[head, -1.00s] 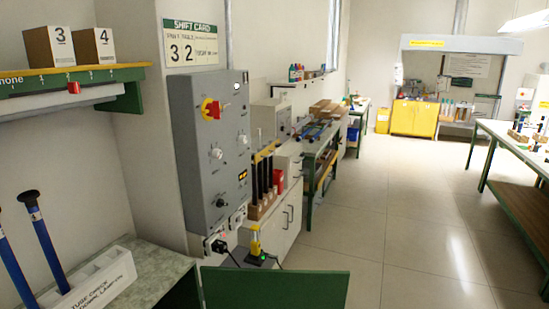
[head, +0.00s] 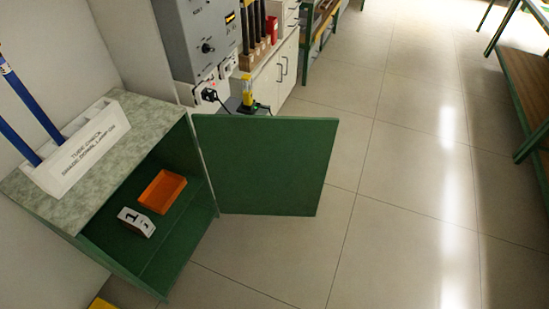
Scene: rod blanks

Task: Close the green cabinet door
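The green cabinet (head: 206,192) stands at the left, under a speckled grey-green worktop (head: 150,115). Its green door (head: 265,165) stands wide open, hinged at the cabinet's right edge and swung out to the right over the floor. Inside the open cabinet are an orange tray (head: 162,191) and a small white-fronted block marked 1 (head: 136,222). Neither of my grippers shows in the head view.
A white rack (head: 85,150) with blue rods stands on the worktop. A grey control panel (head: 205,40), a black plug and a yellow tool (head: 247,92) are behind the door. The tiled floor (head: 400,220) is clear to the right. A green-legged bench (head: 520,80) stands far right.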

